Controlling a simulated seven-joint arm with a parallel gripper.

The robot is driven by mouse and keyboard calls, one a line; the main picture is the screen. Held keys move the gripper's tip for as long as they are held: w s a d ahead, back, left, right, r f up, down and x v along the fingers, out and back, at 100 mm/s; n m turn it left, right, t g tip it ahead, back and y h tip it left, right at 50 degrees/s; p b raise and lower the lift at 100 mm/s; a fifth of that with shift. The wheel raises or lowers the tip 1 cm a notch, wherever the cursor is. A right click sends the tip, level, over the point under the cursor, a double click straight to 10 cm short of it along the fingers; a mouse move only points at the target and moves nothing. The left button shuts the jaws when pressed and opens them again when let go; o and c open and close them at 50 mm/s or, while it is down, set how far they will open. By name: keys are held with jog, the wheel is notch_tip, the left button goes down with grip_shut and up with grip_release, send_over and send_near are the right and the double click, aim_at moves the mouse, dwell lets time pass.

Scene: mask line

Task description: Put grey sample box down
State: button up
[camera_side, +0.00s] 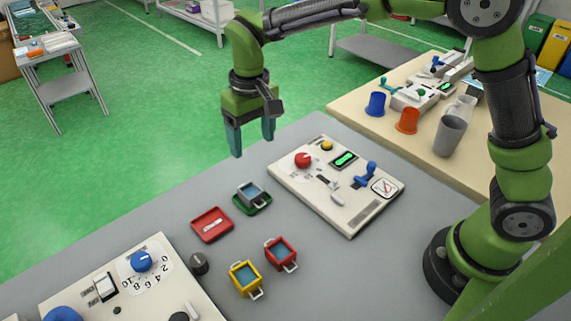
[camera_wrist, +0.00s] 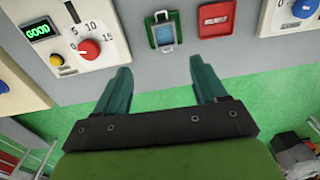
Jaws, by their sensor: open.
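The grey sample box (camera_side: 250,193) sits on a green tray (camera_side: 262,207) on the grey table in the side view. In the wrist view the grey sample box (camera_wrist: 165,33) rests within the green tray (camera_wrist: 152,38), ahead of my fingers. My gripper (camera_side: 252,147) is open and empty, raised above the table and apart from the box. In the wrist view my gripper's two fingers (camera_wrist: 158,78) are spread wide with nothing between them.
A red tray (camera_side: 211,224) lies beside the green one. A yellow box (camera_side: 245,278), a red box (camera_side: 281,254) and a dark knob-like piece (camera_side: 199,263) stand nearer. Control panels (camera_side: 340,185) with knobs flank the area.

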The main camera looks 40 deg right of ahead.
jog(key=s+d+r+m+t+y, duration=0.2)
jog(key=s+d+r+t, duration=0.1)
jog(key=s+d+r, duration=0.55)
jog(key=s+d+m+t, duration=0.1)
jog(key=s+d+t, duration=0.1)
jog(key=s, duration=0.3)
jog(key=s+d+t, duration=0.1)
jog(key=s+d, duration=0.3)
jog(key=s, duration=0.1)
jog(key=shift+s+d+m+t, duration=0.25)
jog(key=shift+s+m+t, duration=0.15)
